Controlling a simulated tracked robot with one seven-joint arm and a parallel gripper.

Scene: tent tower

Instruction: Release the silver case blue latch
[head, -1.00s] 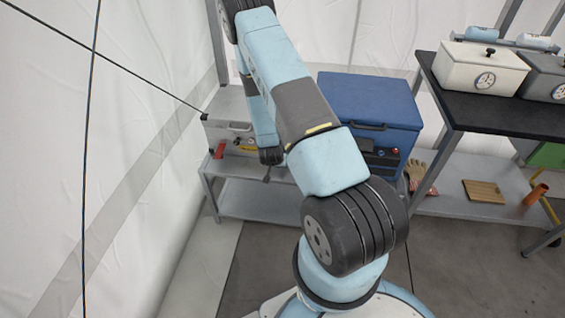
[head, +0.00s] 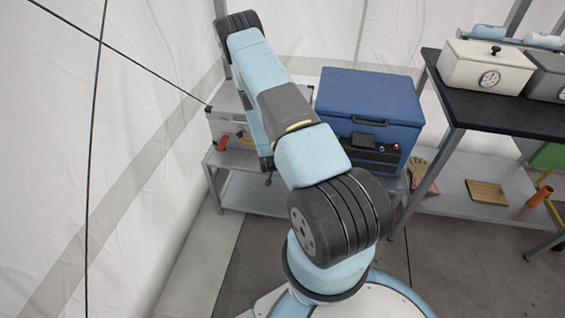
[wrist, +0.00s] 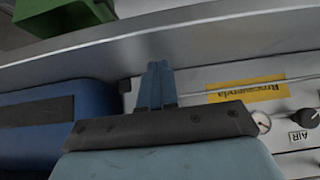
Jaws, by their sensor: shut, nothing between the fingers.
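The silver case (head: 219,125) stands at the left end of the low grey shelf in the head view, partly behind my arm. A red latch (head: 222,143) shows on its front. In the wrist view a pale panel (wrist: 210,75), which looks like the case front, carries a yellow label (wrist: 246,92), a gauge (wrist: 261,124) and a black knob (wrist: 303,118). My gripper (wrist: 156,68) is shut and empty in front of the panel, near its end beside the blue box. I cannot make out the blue latch; it may be hidden by my arm or fingers.
A blue box (head: 368,97) stands close beside the case. The metal shelf edge (wrist: 220,35) runs near my fingertips. A dark table (head: 500,110) with a white box (head: 487,68) is at the right. Gloves (head: 420,172) lie on the low shelf. A cable crosses the tent wall.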

